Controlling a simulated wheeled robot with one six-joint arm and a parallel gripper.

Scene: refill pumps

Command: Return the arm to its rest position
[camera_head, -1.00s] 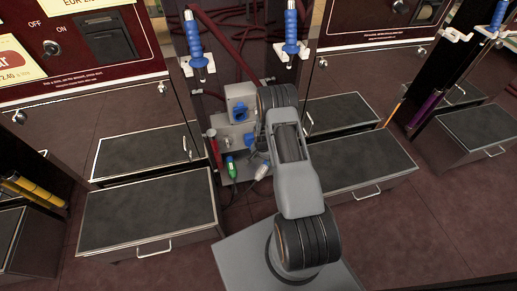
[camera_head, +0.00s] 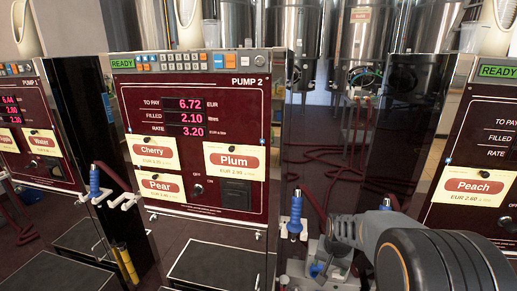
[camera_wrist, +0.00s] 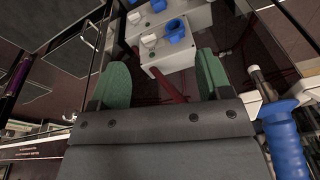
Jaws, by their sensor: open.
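My arm shows at the lower right of the head view, its grey links reaching in front of the gap right of PUMP 2 (camera_head: 215,130). I cannot make out my gripper in the head view. In the wrist view my gripper (camera_wrist: 160,80) has its two green-padded fingers spread apart, with nothing between them. Beyond the fingers is a grey box with blue sockets (camera_wrist: 195,22). A blue-handled nozzle (camera_wrist: 285,142) is close by at the right of the wrist view, beside the gripper and apart from the fingers.
A blue nozzle (camera_head: 296,214) hangs in a white holder right of PUMP 2, close to my arm. Another blue nozzle (camera_head: 95,182) hangs on its left. Several steel tanks (camera_head: 358,35) stand behind. A dark step (camera_head: 218,263) sits below PUMP 2.

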